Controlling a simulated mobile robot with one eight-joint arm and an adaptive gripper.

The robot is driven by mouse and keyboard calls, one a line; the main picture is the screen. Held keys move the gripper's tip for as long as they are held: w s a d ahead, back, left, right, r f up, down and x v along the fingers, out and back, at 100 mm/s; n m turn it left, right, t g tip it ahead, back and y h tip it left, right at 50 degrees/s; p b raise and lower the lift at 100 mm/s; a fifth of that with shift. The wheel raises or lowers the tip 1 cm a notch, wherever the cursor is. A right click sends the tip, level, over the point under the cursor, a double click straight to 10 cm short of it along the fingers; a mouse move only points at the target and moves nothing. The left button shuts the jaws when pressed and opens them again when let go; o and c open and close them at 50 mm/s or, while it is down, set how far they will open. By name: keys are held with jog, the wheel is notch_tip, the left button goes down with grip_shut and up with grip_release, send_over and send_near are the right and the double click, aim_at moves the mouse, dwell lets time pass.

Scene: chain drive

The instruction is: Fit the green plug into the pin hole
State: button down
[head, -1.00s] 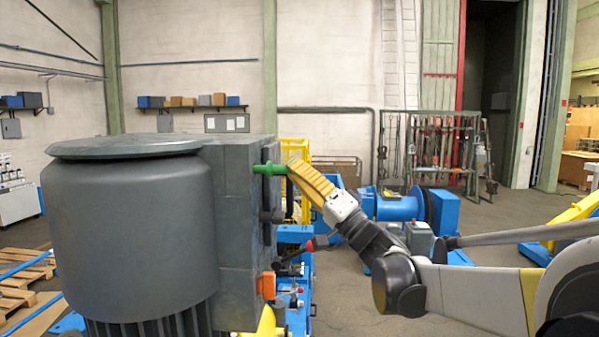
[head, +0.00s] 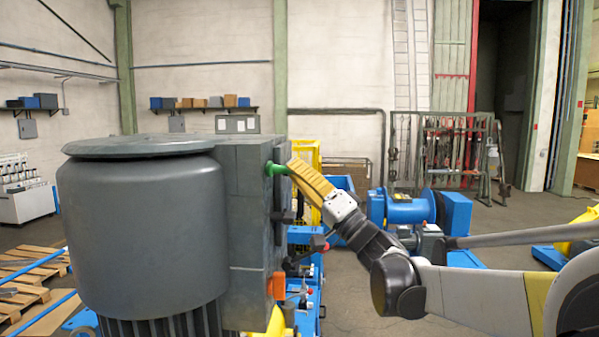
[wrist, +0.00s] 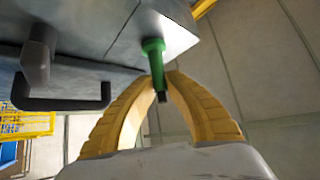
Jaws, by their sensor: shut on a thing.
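The green plug (head: 275,169) is at the upper right side of the large grey motor housing (head: 140,230) in the head view. My gripper (head: 294,167) comes in from the right, with its yellow fingers shut on the plug. In the wrist view, the green plug (wrist: 153,48) has its wide end against or just in front of the grey housing's face (wrist: 180,20). Its thin, dark-tipped end reaches between the fingertips of my gripper (wrist: 160,82). The pin hole is not visible; I cannot tell whether the plug is inside it.
A dark bar handle (wrist: 60,103) juts from the housing close to the left finger in the wrist view. An orange block (head: 278,286) sits lower on the housing. Blue machinery (head: 405,210) stands behind my arm.

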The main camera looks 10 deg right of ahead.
jog(key=shift+a, duration=0.15)
jog(key=c, duration=1.4)
grip_release()
jog(key=shift+c, duration=0.2)
jog(key=v, duration=1.2)
jog(key=shift+a+f, duration=0.1)
jog(key=shift+f, duration=0.05)
